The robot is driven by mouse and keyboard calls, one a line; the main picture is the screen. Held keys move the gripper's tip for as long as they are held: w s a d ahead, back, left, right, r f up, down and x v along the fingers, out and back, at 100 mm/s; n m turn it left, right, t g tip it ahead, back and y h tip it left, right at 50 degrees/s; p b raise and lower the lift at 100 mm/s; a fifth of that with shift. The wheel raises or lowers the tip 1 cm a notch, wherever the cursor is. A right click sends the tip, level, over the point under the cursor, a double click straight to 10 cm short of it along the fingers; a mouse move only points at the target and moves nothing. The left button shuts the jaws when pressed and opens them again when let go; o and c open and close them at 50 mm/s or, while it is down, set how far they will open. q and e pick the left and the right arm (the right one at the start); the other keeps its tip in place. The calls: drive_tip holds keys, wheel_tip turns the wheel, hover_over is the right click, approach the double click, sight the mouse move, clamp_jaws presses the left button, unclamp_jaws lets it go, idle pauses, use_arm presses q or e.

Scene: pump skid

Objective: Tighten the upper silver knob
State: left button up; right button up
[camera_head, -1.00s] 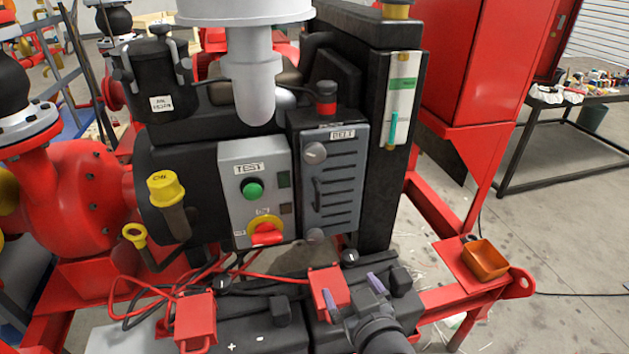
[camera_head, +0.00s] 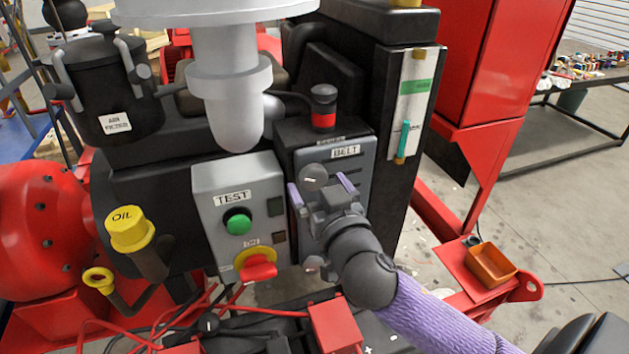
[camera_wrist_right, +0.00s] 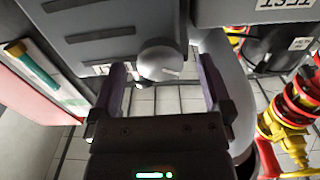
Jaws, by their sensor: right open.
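The upper silver knob (camera_head: 313,177) is on the grey BELT panel (camera_head: 349,152), near the panel's top left. My right gripper (camera_head: 320,188) is open in front of this panel, with one purple finger to each side of the knob. The right wrist view shows the knob (camera_wrist_right: 161,60) between and just beyond the tips of the open fingers (camera_wrist_right: 163,83). I cannot tell whether either finger touches it. A lower silver knob (camera_head: 313,263) sits near the panel's bottom left, beside my wrist. My left gripper is not in view.
Left of the panel is a TEST box (camera_head: 234,193) with a green button (camera_head: 237,221) and a red-and-yellow switch (camera_head: 258,268). A grey cylinder (camera_head: 229,95) hangs close above. A beacon (camera_head: 323,108) stands on the panel's top. Red cables and a red box (camera_head: 336,327) lie below.

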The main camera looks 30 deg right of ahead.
drive_tip(key=shift+x, duration=0.85)
drive_tip(key=c, duration=1.3)
drive_tip(key=shift+o, duration=0.2)
